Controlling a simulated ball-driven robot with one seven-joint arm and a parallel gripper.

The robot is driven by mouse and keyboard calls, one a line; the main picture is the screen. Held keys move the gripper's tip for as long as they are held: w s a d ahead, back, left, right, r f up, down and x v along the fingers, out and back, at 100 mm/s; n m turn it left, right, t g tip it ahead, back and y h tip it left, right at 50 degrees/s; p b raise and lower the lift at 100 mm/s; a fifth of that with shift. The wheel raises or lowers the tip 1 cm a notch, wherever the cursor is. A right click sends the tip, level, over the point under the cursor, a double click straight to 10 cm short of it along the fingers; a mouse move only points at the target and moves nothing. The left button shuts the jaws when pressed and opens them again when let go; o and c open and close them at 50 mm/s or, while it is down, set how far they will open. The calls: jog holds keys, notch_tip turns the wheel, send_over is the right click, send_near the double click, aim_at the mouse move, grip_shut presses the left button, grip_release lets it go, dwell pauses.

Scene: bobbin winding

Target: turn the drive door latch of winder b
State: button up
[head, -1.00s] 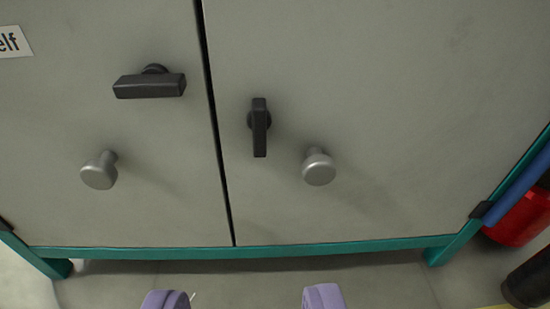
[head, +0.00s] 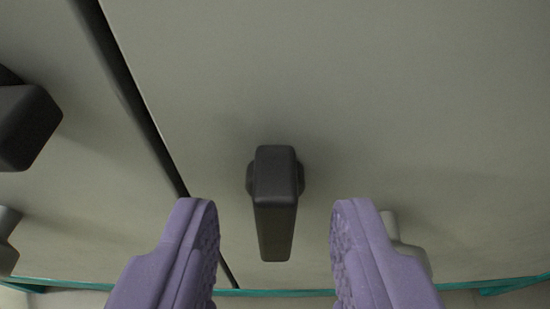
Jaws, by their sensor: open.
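A dark latch handle (head: 274,205) stands vertical on the right-hand grey door (head: 400,90). My gripper (head: 275,225) is open, with one purple finger on each side of the latch's lower part. A gap shows between the latch and each finger, so nothing is held. No label for winder b shows in this view.
A second dark latch (head: 25,125) is on the left-hand door, at the left edge. A silver knob (head: 400,235) is partly hidden behind my right finger. Another knob (head: 6,240) is cut off at the left. A teal frame edge (head: 285,292) runs below the doors.

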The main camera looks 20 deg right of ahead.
jog(key=shift+w+d+f, duration=0.2)
jog(key=shift+w+f, duration=0.1)
jog(key=shift+w, duration=0.35)
jog(key=shift+c, duration=0.2)
grip_shut()
